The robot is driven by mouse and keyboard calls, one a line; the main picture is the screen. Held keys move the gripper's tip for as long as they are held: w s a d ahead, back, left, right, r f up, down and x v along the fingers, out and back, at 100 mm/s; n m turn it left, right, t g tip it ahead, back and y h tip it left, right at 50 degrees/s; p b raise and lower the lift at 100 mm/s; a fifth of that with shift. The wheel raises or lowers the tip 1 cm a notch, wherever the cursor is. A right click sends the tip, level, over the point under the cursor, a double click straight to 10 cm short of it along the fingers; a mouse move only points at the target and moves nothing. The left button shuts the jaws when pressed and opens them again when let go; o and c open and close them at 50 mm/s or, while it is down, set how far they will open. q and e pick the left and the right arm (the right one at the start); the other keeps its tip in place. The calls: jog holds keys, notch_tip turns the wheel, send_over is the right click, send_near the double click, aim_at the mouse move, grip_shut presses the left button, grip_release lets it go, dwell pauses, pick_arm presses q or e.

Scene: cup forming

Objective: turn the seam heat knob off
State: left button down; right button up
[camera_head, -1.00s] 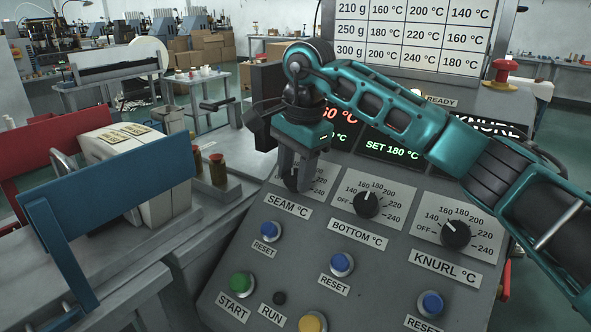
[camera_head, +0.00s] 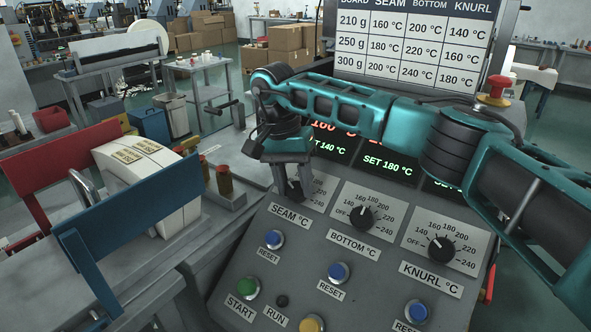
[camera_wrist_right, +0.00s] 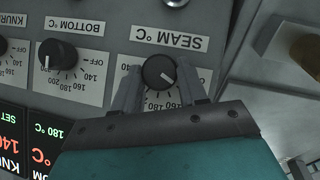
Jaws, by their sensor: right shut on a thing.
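The seam heat knob (camera_head: 296,190) is the leftmost of the black dials on the sloped panel, above the SEAM °C label (camera_head: 289,215). My right gripper (camera_head: 290,183) reaches down onto it and hides much of its dial. In the right wrist view, upside down, the fingers of my right gripper (camera_wrist_right: 158,78) sit on both sides of the round seam knob (camera_wrist_right: 158,72), shut on it. Its white mark points to the lower right, toward the low end of the scale. A finger hides the OFF mark. My left gripper is out of view.
The bottom knob (camera_head: 361,218) and knurl knob (camera_head: 441,249) are to the right. Blue reset buttons (camera_head: 274,239) and a green start button (camera_head: 246,287) lie below. A partly hidden green set display (camera_head: 328,146) reads 140 °C. A red stop button (camera_head: 495,88) stands at right.

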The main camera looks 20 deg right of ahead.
jog(key=n+h, duration=0.1)
jog(key=n, duration=0.1)
jog(key=n+g+h, duration=0.1)
jog(key=n, duration=0.1)
jog(key=shift+w+a+h, duration=0.15)
jog(key=shift+h, duration=0.15)
dwell(0.5)
jog(key=o, duration=1.1)
jog(key=shift+c, duration=0.2)
jog(key=v, duration=0.7)
jog(key=shift+a+r, duration=0.15)
jog(key=shift+a, duration=0.05)
jog(key=shift+w, duration=0.1)
